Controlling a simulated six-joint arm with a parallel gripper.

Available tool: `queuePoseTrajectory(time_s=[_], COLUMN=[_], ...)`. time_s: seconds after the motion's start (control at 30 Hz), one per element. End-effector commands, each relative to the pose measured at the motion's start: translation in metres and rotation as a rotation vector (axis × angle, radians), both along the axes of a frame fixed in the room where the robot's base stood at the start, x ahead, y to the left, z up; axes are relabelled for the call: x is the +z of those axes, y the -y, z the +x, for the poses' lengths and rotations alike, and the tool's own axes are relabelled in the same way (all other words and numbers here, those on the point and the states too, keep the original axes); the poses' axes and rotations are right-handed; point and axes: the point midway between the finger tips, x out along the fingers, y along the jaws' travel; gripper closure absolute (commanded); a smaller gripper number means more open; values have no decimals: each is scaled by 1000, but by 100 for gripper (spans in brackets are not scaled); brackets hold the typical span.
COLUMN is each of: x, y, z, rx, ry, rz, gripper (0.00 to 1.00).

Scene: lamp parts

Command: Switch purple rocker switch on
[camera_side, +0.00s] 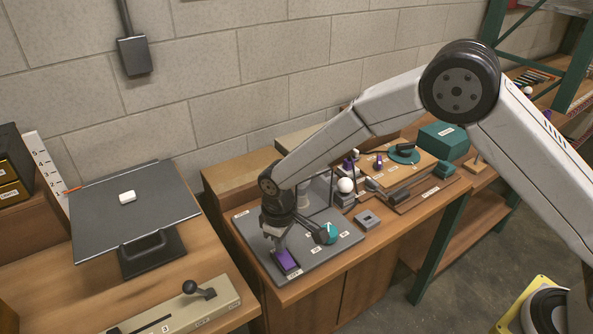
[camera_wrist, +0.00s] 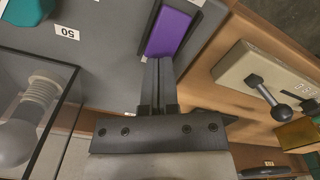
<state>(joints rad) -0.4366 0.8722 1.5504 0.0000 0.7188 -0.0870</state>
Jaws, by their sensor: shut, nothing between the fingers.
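The purple rocker switch (camera_side: 286,260) sits near the front left corner of a grey panel (camera_side: 336,246) on the wooden bench. It also shows in the wrist view (camera_wrist: 168,32), set in a dark frame. My gripper (camera_side: 277,246) is shut and empty, pointing down at the switch. In the wrist view its fingertips (camera_wrist: 158,62) are at the near edge of the purple rocker. I cannot tell whether they touch it. The rocker's exact tilt is too small to tell.
A teal knob (camera_side: 327,233) stands on the panel right of the switch. A clear box with a bulb (camera_wrist: 38,115) is close by in the wrist view. A grey block (camera_side: 367,220) lies right of the panel.

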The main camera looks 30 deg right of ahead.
Motion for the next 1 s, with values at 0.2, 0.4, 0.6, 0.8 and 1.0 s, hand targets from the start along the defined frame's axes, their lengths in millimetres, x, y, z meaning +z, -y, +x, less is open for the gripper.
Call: queuePoseTrajectory(time_s=[0.2, 0.4, 0.6, 0.8, 1.0], x=[-2, -5, -6, -9, -11], y=[0, 0, 0, 0, 0], z=[0, 0, 0, 0, 0], rx=[0, 0, 0, 0, 0], ry=[0, 0, 0, 0, 0], rz=[0, 0, 0, 0, 0], gripper=[100, 100, 100, 100, 100])
